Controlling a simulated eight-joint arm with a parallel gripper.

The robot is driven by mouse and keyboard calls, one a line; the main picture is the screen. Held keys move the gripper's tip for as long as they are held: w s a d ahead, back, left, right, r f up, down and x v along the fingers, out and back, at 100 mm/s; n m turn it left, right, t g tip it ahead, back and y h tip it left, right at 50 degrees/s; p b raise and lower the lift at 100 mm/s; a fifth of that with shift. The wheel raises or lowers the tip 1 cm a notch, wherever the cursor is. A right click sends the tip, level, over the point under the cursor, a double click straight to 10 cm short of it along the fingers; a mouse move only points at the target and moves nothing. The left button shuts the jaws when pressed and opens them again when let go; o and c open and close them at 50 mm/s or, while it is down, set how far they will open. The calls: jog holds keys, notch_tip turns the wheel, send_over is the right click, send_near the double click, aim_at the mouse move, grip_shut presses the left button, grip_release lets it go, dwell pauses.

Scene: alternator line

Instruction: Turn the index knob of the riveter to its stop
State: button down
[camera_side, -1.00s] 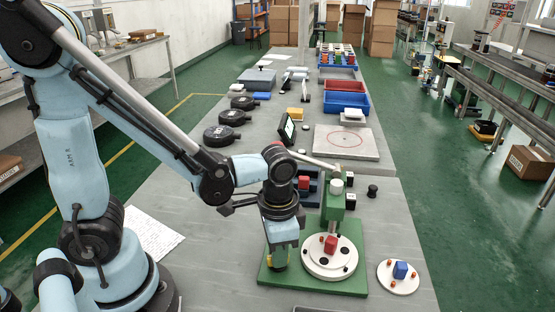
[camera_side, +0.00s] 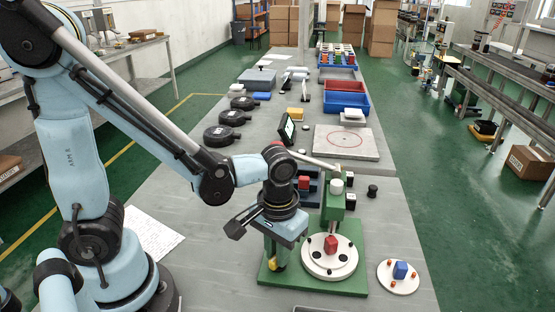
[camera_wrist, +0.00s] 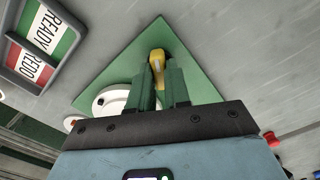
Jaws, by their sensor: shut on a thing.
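The riveter stands on a green base plate (camera_side: 355,284), with a green post (camera_side: 334,203) and a round white table (camera_side: 318,263) carrying a red block (camera_side: 331,245) and dark holes. The index knob (camera_wrist: 157,66) is yellow and sits on the plate beside the white table; in the side view a bit of yellow (camera_side: 281,262) shows under my gripper. My gripper (camera_wrist: 160,80) points down at the left part of the plate, its two fingers shut on either side of the yellow knob. The white table shows only partly in the wrist view (camera_wrist: 110,98).
A white disc (camera_side: 385,279) with a blue block and small orange pegs lies right of the plate. A tray (camera_wrist: 40,45) marked READY and REDO is at upper left in the wrist view. A tilted screen (camera_side: 287,130) and dark round parts stand further back. A paper sheet (camera_side: 150,236) lies left.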

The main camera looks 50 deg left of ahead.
dwell(0.4)
jog(key=c, duration=1.1)
grip_release()
jog(key=shift+r, duration=6.05)
